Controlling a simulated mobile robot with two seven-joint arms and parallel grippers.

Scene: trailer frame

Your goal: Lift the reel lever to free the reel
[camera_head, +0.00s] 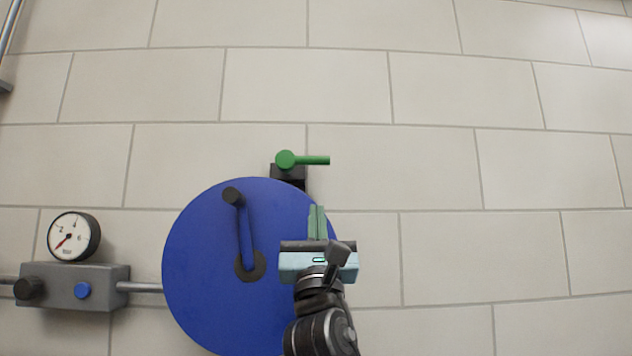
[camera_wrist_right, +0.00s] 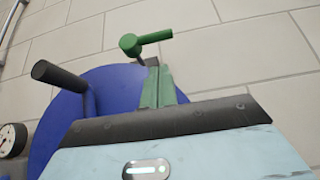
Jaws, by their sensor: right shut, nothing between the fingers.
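The green reel lever (camera_head: 312,160) sits on a black block at the top edge of the blue reel (camera_head: 205,270). Its arm points right, about level, in the head view. The lever also shows at the top of the right wrist view (camera_wrist_right: 146,42). My right gripper (camera_head: 317,208) is shut and empty, with its green fingers together. In the head view its fingertips are below the lever arm, apart from it, in front of the reel's right edge. The reel carries a crank with a black knob (camera_head: 233,196). My left gripper is not in view.
A grey valve block (camera_head: 72,287) with a blue button and a black knob stands on a pipe left of the reel. A round gauge (camera_head: 74,237) is above it. The tiled wall (camera_head: 480,180) to the right of the lever is bare.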

